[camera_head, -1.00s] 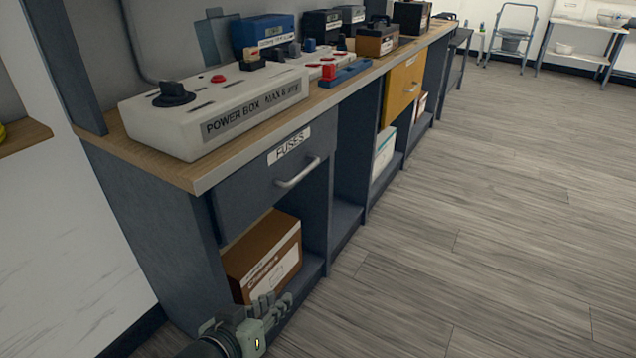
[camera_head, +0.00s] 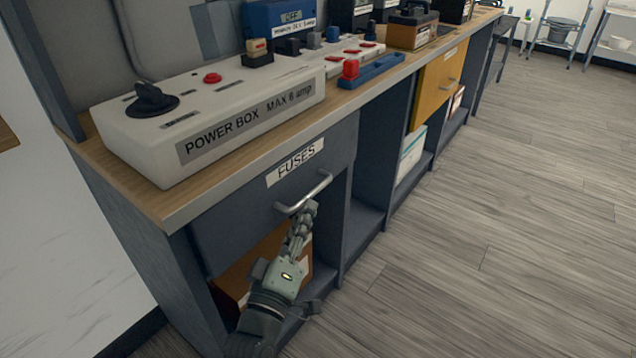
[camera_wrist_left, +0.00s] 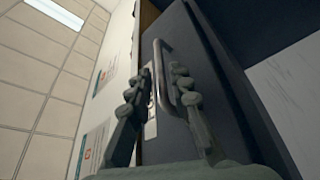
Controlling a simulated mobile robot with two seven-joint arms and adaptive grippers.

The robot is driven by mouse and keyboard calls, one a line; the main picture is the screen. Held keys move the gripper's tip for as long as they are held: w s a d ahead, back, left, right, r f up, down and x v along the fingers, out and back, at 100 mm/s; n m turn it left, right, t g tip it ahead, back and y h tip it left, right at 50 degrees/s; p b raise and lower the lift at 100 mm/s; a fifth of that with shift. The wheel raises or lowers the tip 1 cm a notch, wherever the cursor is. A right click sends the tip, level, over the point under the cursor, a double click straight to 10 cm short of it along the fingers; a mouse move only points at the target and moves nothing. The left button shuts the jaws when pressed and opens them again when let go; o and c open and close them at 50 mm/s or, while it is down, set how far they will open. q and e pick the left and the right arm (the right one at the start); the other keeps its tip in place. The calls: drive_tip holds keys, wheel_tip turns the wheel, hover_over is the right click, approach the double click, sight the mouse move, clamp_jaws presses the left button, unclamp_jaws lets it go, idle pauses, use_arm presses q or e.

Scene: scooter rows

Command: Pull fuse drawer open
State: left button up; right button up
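The fuse drawer (camera_head: 262,203) is a dark grey front labelled FUSES, under the wooden worktop, and it looks closed. Its metal handle (camera_head: 306,193) is a bowed bar below the label. My left gripper (camera_head: 303,212) is raised from below with its fingertips at the handle. In the left wrist view the gripper (camera_wrist_left: 160,85) has its two fingers apart, with the handle (camera_wrist_left: 166,75) showing between them. Whether a finger touches the bar cannot be told. My right gripper is in neither view.
A white power box (camera_head: 205,120) stands on the worktop (camera_head: 175,208) above the drawer. A brown box (camera_head: 240,278) sits in the open shelf below, partly behind my left arm. A yellow drawer (camera_head: 437,85) is further along. The floor (camera_head: 480,240) to the right is clear.

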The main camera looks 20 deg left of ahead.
sight(314, 191)
use_arm(q)
drive_tip(key=x, duration=0.6)
drive_tip(key=shift+w+r, duration=0.1)
drive_tip(key=shift+w, duration=0.05)
clamp_jaws()
